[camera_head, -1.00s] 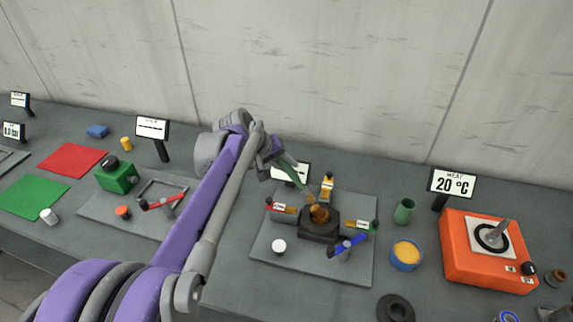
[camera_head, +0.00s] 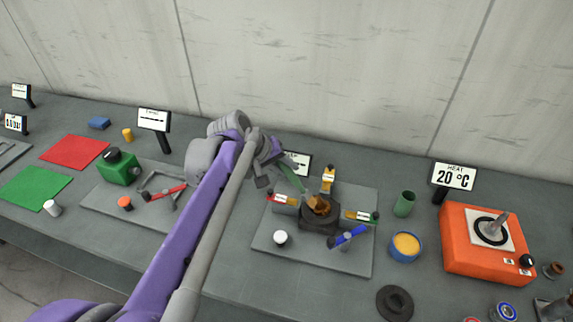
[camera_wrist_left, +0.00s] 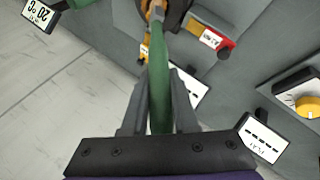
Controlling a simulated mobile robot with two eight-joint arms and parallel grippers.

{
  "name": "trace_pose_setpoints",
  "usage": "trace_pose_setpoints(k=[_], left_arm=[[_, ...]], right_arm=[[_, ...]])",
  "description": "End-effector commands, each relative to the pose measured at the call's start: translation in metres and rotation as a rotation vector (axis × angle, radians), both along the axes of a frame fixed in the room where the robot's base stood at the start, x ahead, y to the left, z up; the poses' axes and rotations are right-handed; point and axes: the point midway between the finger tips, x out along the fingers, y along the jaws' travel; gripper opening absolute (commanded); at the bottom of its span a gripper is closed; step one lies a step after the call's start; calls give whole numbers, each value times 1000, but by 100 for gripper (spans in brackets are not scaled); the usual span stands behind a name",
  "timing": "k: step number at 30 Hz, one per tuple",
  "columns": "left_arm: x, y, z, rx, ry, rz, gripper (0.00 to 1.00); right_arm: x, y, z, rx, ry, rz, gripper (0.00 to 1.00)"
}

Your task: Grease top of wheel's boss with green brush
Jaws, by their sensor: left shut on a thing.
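My left gripper (camera_head: 274,174) is shut on the green brush (camera_head: 290,178), whose handle slants down to the right. In the left wrist view the green handle (camera_wrist_left: 160,85) runs between the fingers, and its tip end reaches the brown part at the top edge. In the head view the brush's lower end is at the brown piece (camera_head: 319,206) on the dark round body (camera_head: 319,222) in the middle fixture. This may be the wheel's boss; I cannot tell whether the bristles touch it. My right gripper is not in view.
The fixture plate (camera_head: 300,259) carries red, yellow and green clamps, a blue lever (camera_head: 347,237) and a white knob (camera_head: 280,238). To its right are a green cup (camera_head: 404,204), a blue pot of yellow grease (camera_head: 406,245), an orange heater (camera_head: 480,262) and a black ring (camera_head: 395,303).

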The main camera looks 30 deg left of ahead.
Motion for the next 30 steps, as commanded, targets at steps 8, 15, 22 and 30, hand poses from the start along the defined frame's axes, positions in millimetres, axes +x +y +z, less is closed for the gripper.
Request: trace_pose_setpoints(k=[8, 15, 22, 30], left_arm=[[0, 7, 10, 1, -2, 2, 0], [-1, 21, 31, 1, -4, 2, 0], [-3, 33, 48, 1, -3, 2, 0], [-5, 35, 49, 1, 0, -1, 0]], right_arm=[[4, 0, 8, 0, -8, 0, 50], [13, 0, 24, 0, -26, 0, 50], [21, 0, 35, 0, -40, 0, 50], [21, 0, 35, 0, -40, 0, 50]])
